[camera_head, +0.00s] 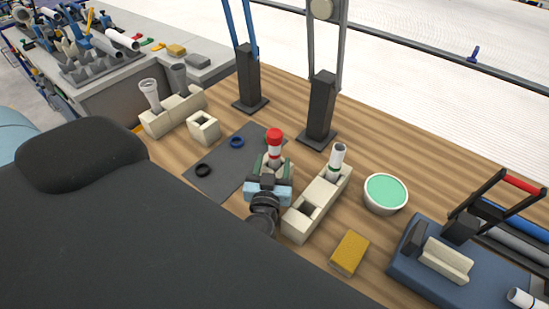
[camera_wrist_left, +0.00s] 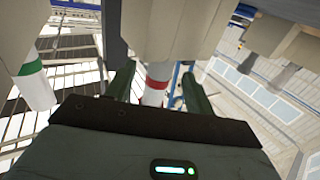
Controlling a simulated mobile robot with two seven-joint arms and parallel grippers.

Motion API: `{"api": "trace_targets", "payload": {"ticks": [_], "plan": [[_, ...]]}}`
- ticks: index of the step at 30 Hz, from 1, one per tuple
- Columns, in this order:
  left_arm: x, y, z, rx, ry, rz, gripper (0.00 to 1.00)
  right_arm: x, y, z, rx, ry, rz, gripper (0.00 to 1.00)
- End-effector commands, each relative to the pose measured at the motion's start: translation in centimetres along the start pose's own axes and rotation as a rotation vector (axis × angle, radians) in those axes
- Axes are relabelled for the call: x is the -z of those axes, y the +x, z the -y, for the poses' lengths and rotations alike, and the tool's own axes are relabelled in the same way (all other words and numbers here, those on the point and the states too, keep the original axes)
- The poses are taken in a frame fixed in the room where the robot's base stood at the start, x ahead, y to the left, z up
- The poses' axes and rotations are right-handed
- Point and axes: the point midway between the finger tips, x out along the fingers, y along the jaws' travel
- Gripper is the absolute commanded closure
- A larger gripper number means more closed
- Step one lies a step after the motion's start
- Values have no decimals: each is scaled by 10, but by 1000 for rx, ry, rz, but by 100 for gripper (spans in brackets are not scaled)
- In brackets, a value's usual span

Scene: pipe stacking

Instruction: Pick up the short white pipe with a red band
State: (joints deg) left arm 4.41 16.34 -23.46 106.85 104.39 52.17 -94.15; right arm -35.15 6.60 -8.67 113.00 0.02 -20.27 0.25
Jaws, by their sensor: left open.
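The short white pipe with a red band (camera_head: 274,148) stands upright near the middle of the table, with red at its top in the head view. In the left wrist view, which looks inverted, the pipe (camera_wrist_left: 155,88) shows a red band and comes out of a beige block (camera_wrist_left: 170,25). My left gripper (camera_head: 271,167) is open, with its green fingers (camera_wrist_left: 158,88) on either side of the pipe. I cannot tell whether either finger touches it. The gripper hides the pipe's base in the head view. My right gripper is not in view.
A long beige block (camera_head: 310,208) holds a green-banded white pipe (camera_head: 337,160) just right of the gripper. A green-filled bowl (camera_head: 385,193), a yellow sponge (camera_head: 349,252) and two dark posts (camera_head: 320,110) stand nearby. A grey mat (camera_head: 215,177) with rings lies left.

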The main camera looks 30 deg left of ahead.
Motion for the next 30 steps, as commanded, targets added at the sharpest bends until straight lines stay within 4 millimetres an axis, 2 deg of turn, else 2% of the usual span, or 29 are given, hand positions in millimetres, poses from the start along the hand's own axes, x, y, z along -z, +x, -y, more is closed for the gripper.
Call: {"api": "trace_targets", "payload": {"ticks": [3,9,19,30], "plan": [[1,21,0,2,1,-3,47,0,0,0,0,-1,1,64],[0,44,0,0,1,-1,47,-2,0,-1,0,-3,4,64],[0,49,0,0,0,0,48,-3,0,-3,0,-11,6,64],[0,49,0,1,0,-1,94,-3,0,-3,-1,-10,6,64]]}}
